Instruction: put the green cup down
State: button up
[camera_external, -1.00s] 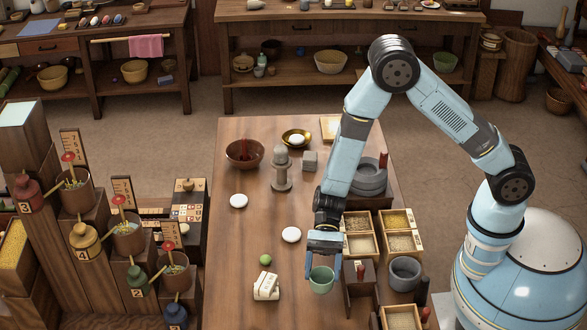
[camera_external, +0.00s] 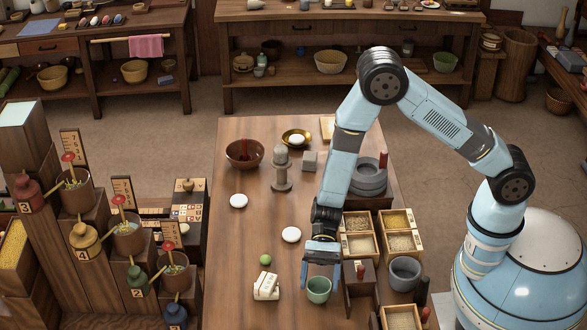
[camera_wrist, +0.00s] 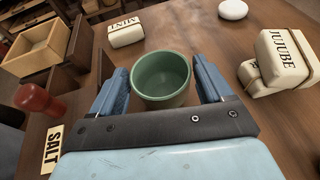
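The green cup (camera_external: 319,291) stands upright on the wooden table (camera_external: 240,270), near the front in the external view. In the wrist view the cup (camera_wrist: 161,80) is empty and sits between the two blue fingers. My gripper (camera_external: 321,275) is low over the table, with one finger on each side of the cup. The fingers look spread a little wider than the cup, with narrow gaps at its sides in the wrist view (camera_wrist: 162,85). The far side of the cup's base is hidden.
White bundles lie left of the cup, one labelled JUJUBE (camera_wrist: 285,60). A green ball (camera_external: 265,260) is behind them. To the right stand a wooden block with a red knob (camera_external: 360,280) and a grey bowl (camera_external: 404,272). A white disc (camera_external: 291,234) lies behind, with bare table around it.

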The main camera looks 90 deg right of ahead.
jog(key=v, duration=1.2)
jog(key=s+a+r+n+g+h, duration=0.1)
jog(key=s+r+n+g+h, duration=0.15)
jog(key=s+r+n, duration=0.6)
jog(key=s+a+r+n+g+h, duration=0.1)
jog(key=s+r+n+h, duration=0.3)
jog(key=r, duration=0.8)
jog(key=s+d+r+n+t+h, duration=0.3)
jog(key=s+r, duration=0.3)
jog(key=s, duration=0.3)
jog(key=s+d+r+n+t+h, duration=0.3)
jog(key=s+d+r+n+h, duration=0.1)
jog(key=s+r, duration=0.3)
jog(key=shift+s+d+t, duration=0.2)
jog(key=shift+s+t, duration=0.15)
jog(key=shift+s, duration=0.55)
